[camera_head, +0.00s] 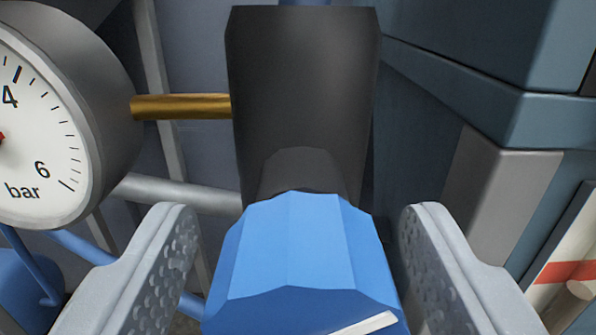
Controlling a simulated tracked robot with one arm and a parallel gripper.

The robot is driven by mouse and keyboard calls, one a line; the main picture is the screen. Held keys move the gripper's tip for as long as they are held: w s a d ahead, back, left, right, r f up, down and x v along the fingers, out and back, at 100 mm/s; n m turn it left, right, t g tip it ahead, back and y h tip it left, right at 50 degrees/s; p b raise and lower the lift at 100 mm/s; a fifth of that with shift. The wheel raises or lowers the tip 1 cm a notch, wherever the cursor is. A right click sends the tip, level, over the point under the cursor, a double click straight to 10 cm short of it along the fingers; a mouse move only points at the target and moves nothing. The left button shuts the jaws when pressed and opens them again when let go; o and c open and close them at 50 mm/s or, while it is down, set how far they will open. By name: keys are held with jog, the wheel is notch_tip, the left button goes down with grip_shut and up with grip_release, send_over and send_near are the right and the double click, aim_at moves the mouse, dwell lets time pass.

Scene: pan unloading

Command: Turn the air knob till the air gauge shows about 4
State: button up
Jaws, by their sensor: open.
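The blue faceted air knob (297,245) sits at the lower middle, below a dark grey valve body (305,95). A white mark shows at the knob's bottom edge. My gripper (302,225) is open, with one finger on each side of the knob and a gap to both. The air gauge (38,130) is at the left, partly cut off by the picture edge. Its white dial shows 4, 6 and "bar". Only a bit of red shows at the left edge, so the needle's reading cannot be told.
A brass pipe (182,106) joins the gauge to the valve body. A grey pipe (180,192) runs below it. Blue-grey cabinet edges (480,95) and a light grey block (500,200) stand close on the right. Blue tubing (80,245) lies at lower left.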

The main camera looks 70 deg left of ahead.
jog(key=shift+w+a, duration=0.15)
jog(key=shift+a, duration=0.25)
